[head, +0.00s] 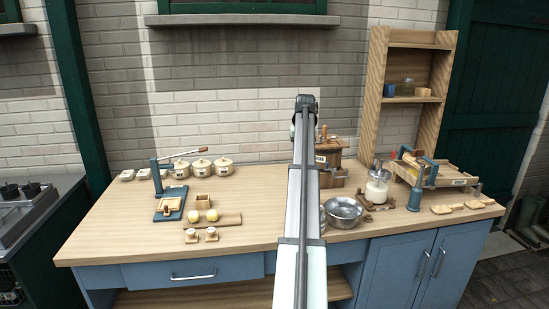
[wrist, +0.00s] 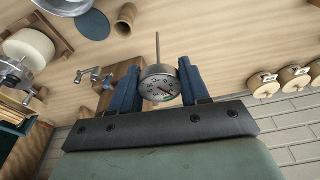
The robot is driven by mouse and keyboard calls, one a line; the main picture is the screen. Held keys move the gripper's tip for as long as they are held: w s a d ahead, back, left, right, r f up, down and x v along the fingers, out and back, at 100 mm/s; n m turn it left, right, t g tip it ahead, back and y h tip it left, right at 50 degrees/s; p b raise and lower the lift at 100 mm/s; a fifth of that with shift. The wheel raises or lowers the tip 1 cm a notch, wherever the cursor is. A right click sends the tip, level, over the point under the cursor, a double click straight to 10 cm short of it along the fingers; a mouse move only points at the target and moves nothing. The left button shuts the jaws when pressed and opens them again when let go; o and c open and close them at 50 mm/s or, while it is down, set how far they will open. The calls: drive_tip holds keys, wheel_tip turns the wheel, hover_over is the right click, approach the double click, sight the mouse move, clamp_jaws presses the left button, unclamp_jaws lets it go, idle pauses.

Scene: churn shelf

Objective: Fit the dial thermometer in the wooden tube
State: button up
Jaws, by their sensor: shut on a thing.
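The dial thermometer (wrist: 160,86) is in the wrist view, with a round white dial and a thin metal stem that points up in the picture. My gripper (wrist: 158,78) is shut on it, one blue finger on each side of the dial. The stem's tip is free and touches nothing that I can see. A short upright wooden cylinder (wrist: 125,19), which looks like the wooden tube, stands on the table above and left of the stem in the wrist view. In the head view my arm hides the gripper, the thermometer and this cylinder.
A blue disc (wrist: 93,24) lies beside the cylinder. Lidded pots (head: 202,167) and a blue press (head: 169,203) stand left. The table's front middle is clear.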

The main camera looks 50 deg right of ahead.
drive_tip(key=s+d+f, duration=0.4)
drive_tip(key=s, duration=0.1)
drive_tip(key=shift+d+m, duration=0.25)
drive_tip(key=shift+m, duration=0.05)
idle(0.6)
wheel_tip(320, 180, down, 9)
drive_tip(key=shift+r, duration=0.15)
idle(6.0)
